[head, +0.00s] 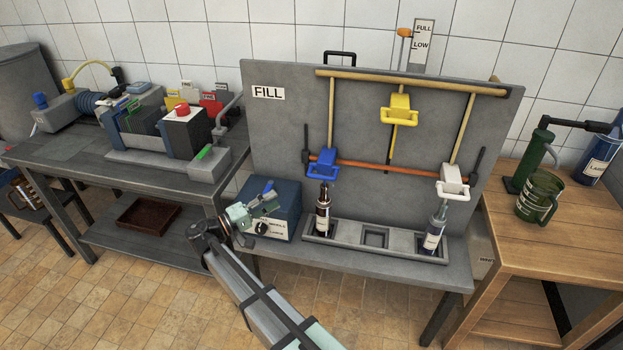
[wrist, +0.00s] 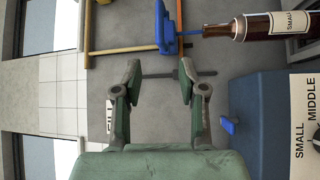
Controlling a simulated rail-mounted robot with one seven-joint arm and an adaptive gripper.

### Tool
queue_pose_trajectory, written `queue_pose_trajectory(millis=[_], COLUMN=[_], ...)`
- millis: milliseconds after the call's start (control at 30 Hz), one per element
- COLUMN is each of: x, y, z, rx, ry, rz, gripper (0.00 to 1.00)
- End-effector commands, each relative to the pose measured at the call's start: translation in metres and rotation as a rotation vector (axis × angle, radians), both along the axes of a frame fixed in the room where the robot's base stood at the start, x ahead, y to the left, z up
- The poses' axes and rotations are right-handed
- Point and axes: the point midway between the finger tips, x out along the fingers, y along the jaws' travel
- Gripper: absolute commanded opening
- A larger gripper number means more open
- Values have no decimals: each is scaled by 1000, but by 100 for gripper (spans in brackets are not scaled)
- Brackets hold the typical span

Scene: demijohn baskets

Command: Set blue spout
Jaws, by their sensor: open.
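The blue spout (head: 323,163) sits low on the left of the upright grey FILL panel (head: 275,135), where the orange bar meets a wooden rail. In the wrist view the blue spout (wrist: 161,27) is at the top, beyond my fingertips, beside a brown bottle (wrist: 262,25). That bottle (head: 322,208) stands upright below the spout in the head view. My gripper (wrist: 160,78) is open and empty, pointing at the panel. In the head view my gripper (head: 262,203) is in front of the blue selector box. A dark rod (wrist: 160,75) shows between the fingertips; contact cannot be told.
The yellow spout (head: 398,107) is higher on the panel, and the white spout (head: 453,182) is at right above another bottle (head: 435,228). The blue selector box (head: 285,197) is close to my gripper. A grey bottle tray (head: 375,239) lies along the panel's foot.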

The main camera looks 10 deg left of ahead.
Motion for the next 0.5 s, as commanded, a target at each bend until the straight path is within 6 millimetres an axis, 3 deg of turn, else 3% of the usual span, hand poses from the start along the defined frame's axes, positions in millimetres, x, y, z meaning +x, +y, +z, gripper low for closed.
queue_pose_trajectory(millis=[233,500], x=[10,40], y=[-19,-60], z=[4,12], rx=[8,9], ry=[-16,-15], rz=[-10,-10], gripper=[41,41])
